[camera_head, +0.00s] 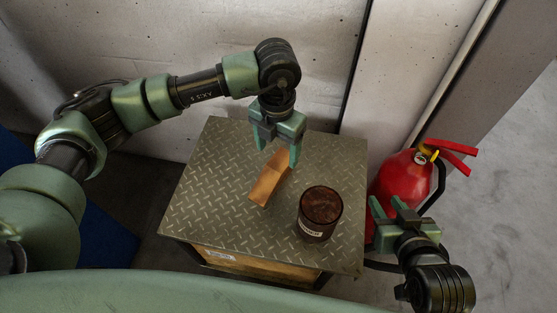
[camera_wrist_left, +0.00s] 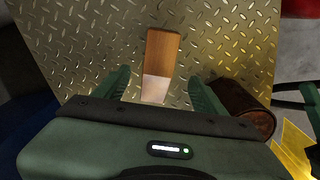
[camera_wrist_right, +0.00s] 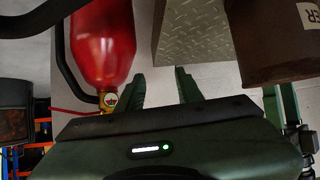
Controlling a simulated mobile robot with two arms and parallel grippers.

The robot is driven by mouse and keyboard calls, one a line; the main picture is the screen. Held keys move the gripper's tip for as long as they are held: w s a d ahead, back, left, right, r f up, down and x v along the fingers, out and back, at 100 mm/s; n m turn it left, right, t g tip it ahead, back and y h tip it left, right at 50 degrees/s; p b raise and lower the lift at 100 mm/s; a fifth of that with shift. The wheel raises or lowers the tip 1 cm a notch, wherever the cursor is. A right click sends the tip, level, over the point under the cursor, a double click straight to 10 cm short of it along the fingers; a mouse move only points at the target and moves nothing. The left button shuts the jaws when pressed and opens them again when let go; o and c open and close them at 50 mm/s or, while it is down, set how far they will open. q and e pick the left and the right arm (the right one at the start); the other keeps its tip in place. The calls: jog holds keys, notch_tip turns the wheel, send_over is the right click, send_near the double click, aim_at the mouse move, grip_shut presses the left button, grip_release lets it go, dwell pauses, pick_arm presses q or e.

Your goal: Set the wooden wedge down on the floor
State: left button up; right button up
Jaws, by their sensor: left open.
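The wooden wedge (camera_head: 267,184) lies on the metal diamond-plate top of a small table. It also shows in the left wrist view (camera_wrist_left: 162,55), its near end paler and lying between the finger directions. My left gripper (camera_head: 279,155) is open above the wedge's far end, its fingers to either side; whether they touch it I cannot tell. In the left wrist view its fingers (camera_wrist_left: 160,92) stand apart with the wedge between them. My right gripper (camera_head: 392,208) is off the table's right side, fingers apart and empty, as the right wrist view (camera_wrist_right: 160,88) shows. The floor (camera_head: 500,210) is seen at the right.
A dark brown can (camera_head: 320,206) with a label stands on the diamond-plate table (camera_head: 205,185), right of the wedge. A red fire extinguisher (camera_head: 398,180) stands right of the table, close to my right gripper. A pale wall rises behind. Bare floor lies at far right.

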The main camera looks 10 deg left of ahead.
aim_at(276, 167)
pick_arm(q)
jog(key=shift+s+f, duration=0.25)
jog(key=shift+f, duration=0.85)
jog(key=f+b, duration=0.2)
jog(key=f, duration=0.2)
jog(key=shift+a+f, duration=0.2)
jog(key=shift+f, duration=0.25)
grip_shut()
pick_arm(e)
jog(key=w+a+r+t+y, duration=0.1)
jog(key=w+r+t, duration=0.3)
jog(key=r, duration=0.4)
jog(key=shift+a+r+t+y, duration=0.3)
jog(key=shift+a+r+t, duration=0.05)
jog(key=shift+a+t, duration=0.35)
pick_arm(q)
jog(key=shift+r, duration=0.1)
